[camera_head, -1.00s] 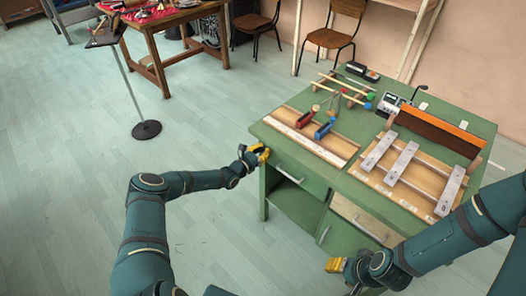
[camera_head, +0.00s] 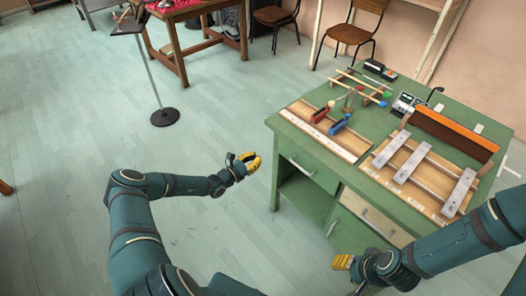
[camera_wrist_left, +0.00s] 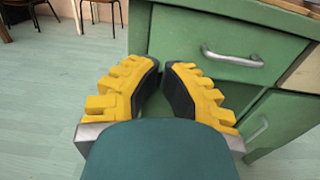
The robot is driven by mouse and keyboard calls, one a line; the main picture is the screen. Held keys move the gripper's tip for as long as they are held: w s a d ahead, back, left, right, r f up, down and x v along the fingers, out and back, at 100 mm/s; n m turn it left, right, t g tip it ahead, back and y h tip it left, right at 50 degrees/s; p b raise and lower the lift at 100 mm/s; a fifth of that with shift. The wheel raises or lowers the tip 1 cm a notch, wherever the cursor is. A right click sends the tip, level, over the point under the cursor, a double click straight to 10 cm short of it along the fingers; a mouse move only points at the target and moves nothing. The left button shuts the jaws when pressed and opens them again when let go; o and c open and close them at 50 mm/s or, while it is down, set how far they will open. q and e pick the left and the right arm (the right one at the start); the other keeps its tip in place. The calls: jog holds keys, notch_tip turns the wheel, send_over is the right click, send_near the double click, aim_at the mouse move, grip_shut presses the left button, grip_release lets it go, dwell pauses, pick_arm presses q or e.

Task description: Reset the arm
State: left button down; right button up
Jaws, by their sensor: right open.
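My left gripper (camera_head: 246,161) has yellow fingers and hangs over the floor, left of the green desk (camera_head: 290,133) and apart from it in the head view. In the left wrist view, its fingertips (camera_wrist_left: 162,64) are close together with a narrow gap between the dark pads. Nothing shows between them, and I cannot tell how far they are open. The drawer front (camera_wrist_left: 225,50) lies beyond them. My right gripper (camera_head: 343,262) is low in front of the desk, open, with its fingers small and partly hidden by its own wrist.
On the desk are metal bars (camera_head: 412,162) on a wooden frame, a red-handled tool (camera_head: 322,112), a blue-handled tool (camera_head: 340,125), sticks and a small device. A stand (camera_head: 164,116), a wooden table (camera_head: 178,50) and chairs (camera_head: 350,34) are behind.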

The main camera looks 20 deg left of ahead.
pick_arm(q)
jog(key=shift+s+a, duration=0.15)
jog(key=shift+s, duration=0.2)
jog(key=s+d+m+g+h, duration=0.2)
jog(key=s+d+m+g, duration=0.5)
jog(key=d, duration=0.5)
jog(key=s+d+m+g+h, duration=0.2)
jog(key=s+d+m+g, duration=0.5)
jog(key=d, duration=0.4)
jog(key=s+r+m+y, duration=0.3)
jog(key=s+m, duration=0.4)
jog(key=m, duration=0.1)
jog(key=s+r+m+g+y, duration=0.1)
jog(key=s+r+m+y, duration=0.1)
jog(key=s+m+y, duration=0.2)
jog(key=s+m, duration=0.3)
jog(key=shift+s+a+r+m, duration=0.2)
jog(key=shift+r+m, duration=0.2)
